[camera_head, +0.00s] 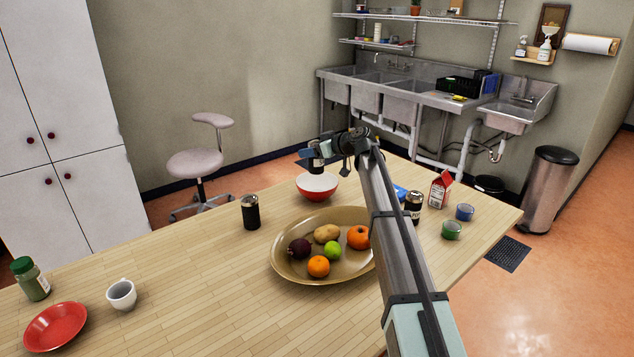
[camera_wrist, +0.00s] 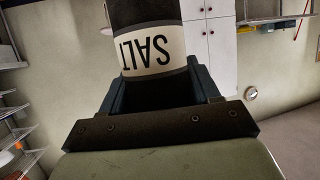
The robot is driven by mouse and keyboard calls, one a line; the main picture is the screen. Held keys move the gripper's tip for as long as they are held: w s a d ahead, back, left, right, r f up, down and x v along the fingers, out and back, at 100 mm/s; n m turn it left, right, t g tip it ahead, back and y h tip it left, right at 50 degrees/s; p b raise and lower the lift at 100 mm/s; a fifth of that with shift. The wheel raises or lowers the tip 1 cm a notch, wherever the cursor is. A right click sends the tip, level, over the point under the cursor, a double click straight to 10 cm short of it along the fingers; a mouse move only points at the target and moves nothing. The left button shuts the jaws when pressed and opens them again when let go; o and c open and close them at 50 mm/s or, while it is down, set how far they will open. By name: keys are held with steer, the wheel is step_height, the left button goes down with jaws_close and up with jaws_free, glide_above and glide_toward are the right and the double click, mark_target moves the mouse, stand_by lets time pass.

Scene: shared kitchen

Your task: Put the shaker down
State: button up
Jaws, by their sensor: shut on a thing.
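The salt shaker (camera_wrist: 152,50), dark with a pale band lettered SALT, fills the upper middle of the wrist view. The band reads upside down in that picture. My gripper (camera_wrist: 155,85) is shut on it, with a dark finger at each side. In the head view the shaker (camera_head: 317,164) is small and partly hidden by my gripper (camera_head: 318,152). It shows over the far rim of a red and white bowl (camera_head: 318,188); I cannot tell its exact height above the table (camera_head: 190,265).
A fruit platter (camera_head: 290,268) lies in front. A dark labelled container (camera_head: 413,206), a red and white carton (camera_head: 439,190) and small blue and green tubs stand right. A mug (camera_head: 121,295) and red plate (camera_head: 55,328) are left.

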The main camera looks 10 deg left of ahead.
steer(key=shift+w, duration=0.3)
steer(key=shift+d+f, duration=0.1)
steer(key=shift+f, duration=4.75)
steer(key=shift+f, duration=0.1)
steer(key=o, duration=1.2)
steer(key=shift+c, duration=0.2)
steer(key=shift+d+r, duration=0.2)
steer(key=v, duration=1.1)
steer(key=shift+s+d, duration=0.15)
steer(key=shift+s, duration=0.15)
